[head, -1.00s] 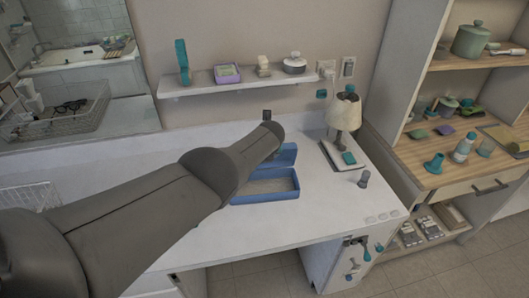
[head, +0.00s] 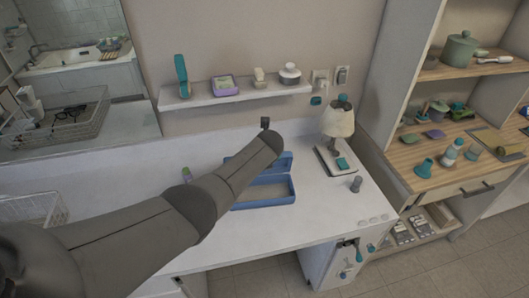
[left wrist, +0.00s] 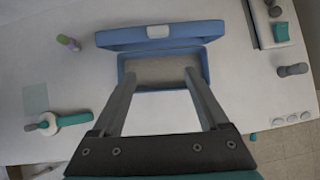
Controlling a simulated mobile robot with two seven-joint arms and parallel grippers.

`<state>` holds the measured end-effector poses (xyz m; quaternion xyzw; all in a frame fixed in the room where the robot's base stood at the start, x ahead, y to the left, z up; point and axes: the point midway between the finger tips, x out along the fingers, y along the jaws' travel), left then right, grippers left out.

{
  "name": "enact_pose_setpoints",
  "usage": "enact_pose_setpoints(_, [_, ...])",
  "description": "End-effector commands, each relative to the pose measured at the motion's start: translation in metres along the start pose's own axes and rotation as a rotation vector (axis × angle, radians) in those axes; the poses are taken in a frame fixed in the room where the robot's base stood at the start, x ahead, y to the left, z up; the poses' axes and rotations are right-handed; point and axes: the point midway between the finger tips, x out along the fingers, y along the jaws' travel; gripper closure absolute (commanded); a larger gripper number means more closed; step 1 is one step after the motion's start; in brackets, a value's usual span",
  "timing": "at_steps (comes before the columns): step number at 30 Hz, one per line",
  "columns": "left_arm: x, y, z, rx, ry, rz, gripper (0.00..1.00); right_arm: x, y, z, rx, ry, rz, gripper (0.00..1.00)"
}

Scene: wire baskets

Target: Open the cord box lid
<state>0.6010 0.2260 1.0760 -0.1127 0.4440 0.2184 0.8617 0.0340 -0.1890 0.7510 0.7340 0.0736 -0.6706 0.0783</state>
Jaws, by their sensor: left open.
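The blue cord box (head: 268,204) sits on the white desk, with a beige-grey interior showing. Its blue lid (head: 284,163) stands raised at the back edge, partly hidden by my left arm in the head view. In the left wrist view the box (left wrist: 204,68) is open toward me, and the lid (left wrist: 185,31) with a pale latch is tilted back behind it. My left gripper (left wrist: 159,75) is open and empty, its fingers seen over the box's front part; contact cannot be told. My left gripper's fingers are hidden in the head view. My right gripper is not in view.
A lamp (head: 338,122) and a small grey cylinder (head: 356,184) stand right of the box. A small green-and-purple bottle (head: 187,174) stands to its left. A wall shelf (head: 240,92) hangs behind. A teal-handled item (left wrist: 65,121) lies near the desk's front left.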

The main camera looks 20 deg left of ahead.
Motion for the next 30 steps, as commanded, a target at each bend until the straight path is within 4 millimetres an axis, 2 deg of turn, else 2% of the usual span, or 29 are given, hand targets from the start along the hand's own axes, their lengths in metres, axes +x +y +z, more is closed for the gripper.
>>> enact_pose_setpoints(8, [-0.017,0.001,-0.001,0.003,-0.001,-0.002,0.22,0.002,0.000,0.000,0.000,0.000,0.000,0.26])
enact_pose_setpoints(24, [-0.072,0.000,0.000,0.002,-0.003,-0.003,0.22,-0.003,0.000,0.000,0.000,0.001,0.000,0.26])
enact_pose_setpoints(30, [-0.086,0.000,0.000,0.002,-0.002,-0.002,0.22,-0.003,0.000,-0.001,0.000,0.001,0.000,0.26])
